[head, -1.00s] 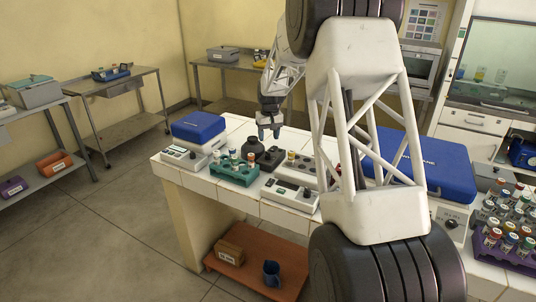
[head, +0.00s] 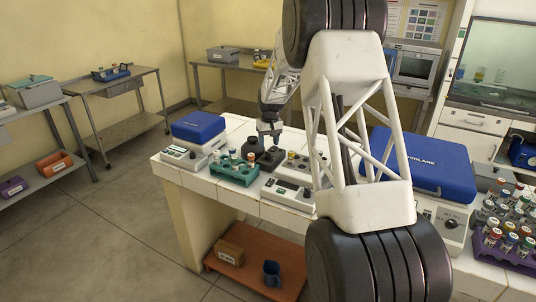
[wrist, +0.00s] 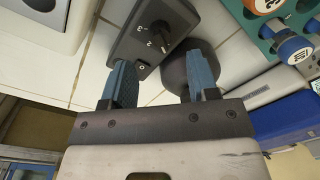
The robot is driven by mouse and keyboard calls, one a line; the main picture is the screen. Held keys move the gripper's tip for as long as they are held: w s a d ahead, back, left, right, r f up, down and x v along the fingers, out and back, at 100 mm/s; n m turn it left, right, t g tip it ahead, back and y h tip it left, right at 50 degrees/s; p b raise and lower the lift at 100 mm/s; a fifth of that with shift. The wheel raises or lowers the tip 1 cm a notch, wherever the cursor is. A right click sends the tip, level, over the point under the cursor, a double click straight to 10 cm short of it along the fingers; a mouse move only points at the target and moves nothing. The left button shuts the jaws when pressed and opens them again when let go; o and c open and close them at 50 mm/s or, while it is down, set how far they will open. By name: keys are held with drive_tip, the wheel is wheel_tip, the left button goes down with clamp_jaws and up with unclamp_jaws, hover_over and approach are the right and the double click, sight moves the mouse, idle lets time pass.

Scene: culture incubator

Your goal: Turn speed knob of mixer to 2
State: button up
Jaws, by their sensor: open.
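The mixer (wrist: 135,48) is a dark box with a round dark head (wrist: 190,68) beside it in the wrist view. Its black speed knob (wrist: 160,33) sits on the panel among small white marks; a 0 shows near the panel's lower end. I cannot tell which mark the knob points to. In the head view the dark mixer (head: 270,159) stands on the white bench, its knob too small to read. My gripper (wrist: 162,75) is open and empty, its blue fingers apart. In the head view my gripper (head: 268,136) is above the mixer.
A teal rack (head: 233,170) with vials stands just left of the mixer, also in the wrist view (wrist: 275,35). A blue-lidded box (head: 198,126) is left.

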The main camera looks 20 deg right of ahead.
sight(268, 152)
drive_tip(key=shift+a+f, duration=0.15)
drive_tip(key=shift+f, duration=2.85)
drive_tip(key=c, duration=0.9)
drive_tip(key=shift+m, duration=0.3)
drive_tip(key=m, duration=0.6)
drive_tip(key=shift+r, duration=0.1)
drive_tip(key=m, duration=0.5)
drive_tip(key=shift+t, duration=0.3)
